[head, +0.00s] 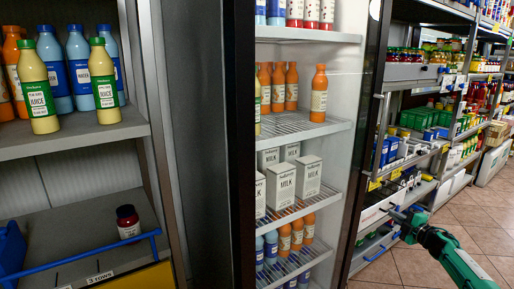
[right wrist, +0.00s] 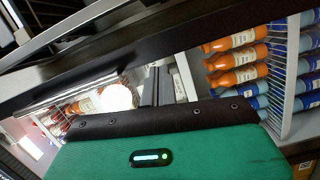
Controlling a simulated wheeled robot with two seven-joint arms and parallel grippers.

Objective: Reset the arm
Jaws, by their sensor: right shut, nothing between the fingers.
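My right arm comes in at the lower right of the head view, and its green and black gripper (head: 396,212) points left, in front of the shelving by the aisle. The gripper is shut and holds nothing. In the right wrist view its dark fingers (right wrist: 156,84) are together, with fridge shelves of bottles behind them. My left gripper is not in view.
An open fridge stands in the middle with milk cartons (head: 308,176) and orange bottles (head: 318,94). Its dark door edge (head: 240,140) is left of it. A left shelf holds juice bottles (head: 38,88) and a dark jar (head: 128,222). Tiled floor (head: 480,215) is clear at right.

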